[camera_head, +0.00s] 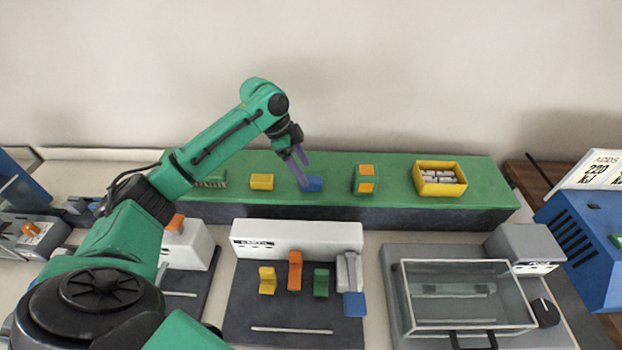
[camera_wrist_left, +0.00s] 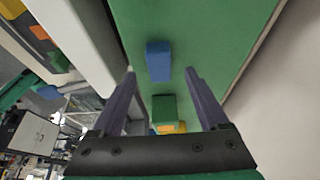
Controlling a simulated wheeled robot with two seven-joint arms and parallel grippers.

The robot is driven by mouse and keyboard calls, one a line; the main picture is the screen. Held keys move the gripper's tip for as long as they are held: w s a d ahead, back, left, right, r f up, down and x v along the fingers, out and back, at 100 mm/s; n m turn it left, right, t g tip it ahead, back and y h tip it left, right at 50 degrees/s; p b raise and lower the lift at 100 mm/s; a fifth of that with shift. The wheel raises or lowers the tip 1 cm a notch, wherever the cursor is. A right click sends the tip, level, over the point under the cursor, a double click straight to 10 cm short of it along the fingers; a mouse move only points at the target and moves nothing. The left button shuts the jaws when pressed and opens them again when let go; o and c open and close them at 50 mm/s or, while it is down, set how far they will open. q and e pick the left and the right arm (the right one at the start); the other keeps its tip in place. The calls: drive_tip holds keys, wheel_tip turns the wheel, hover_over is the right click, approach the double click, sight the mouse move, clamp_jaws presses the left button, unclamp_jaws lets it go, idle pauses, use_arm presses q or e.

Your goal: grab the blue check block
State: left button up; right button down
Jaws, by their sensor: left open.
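The blue check block (camera_head: 312,184) lies on the green-topped shelf, right by the fingertips of my left gripper (camera_head: 302,170). In the left wrist view the blue block (camera_wrist_left: 158,62) sits ahead of the two purple fingers, roughly midway between them sideways. My left gripper (camera_wrist_left: 160,80) is open, with nothing between its fingers that I can make out. I cannot tell whether a finger touches the block. My right gripper is not in view.
On the green shelf (camera_head: 400,205) stand a yellow block (camera_head: 262,181), a green block with orange patches (camera_head: 366,179) and a yellow bin (camera_head: 440,178) of pale pieces. In front are a white-backed fixture (camera_head: 297,237) with coloured parts and a clear-lidded box (camera_head: 465,295).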

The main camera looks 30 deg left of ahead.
sight(310, 179)
use_arm(q)
drive_tip(key=p+x, duration=0.1)
drive_tip(key=x, duration=0.2)
drive_tip(key=shift+d+f, duration=0.25)
drive_tip(key=shift+f, duration=0.2)
drive_tip(key=c, duration=0.4)
drive_tip(key=shift+a, duration=0.1)
clamp_jaws()
use_arm(e)
drive_tip(key=shift+w+a+r, duration=0.15)
drive_tip(key=shift+a+r, duration=0.1)
drive_tip(key=shift+r, duration=0.2)
drive_tip(key=shift+w+a+r, duration=0.15)
drive_tip(key=shift+a+r, duration=0.05)
drive_tip(key=shift+r, duration=0.2)
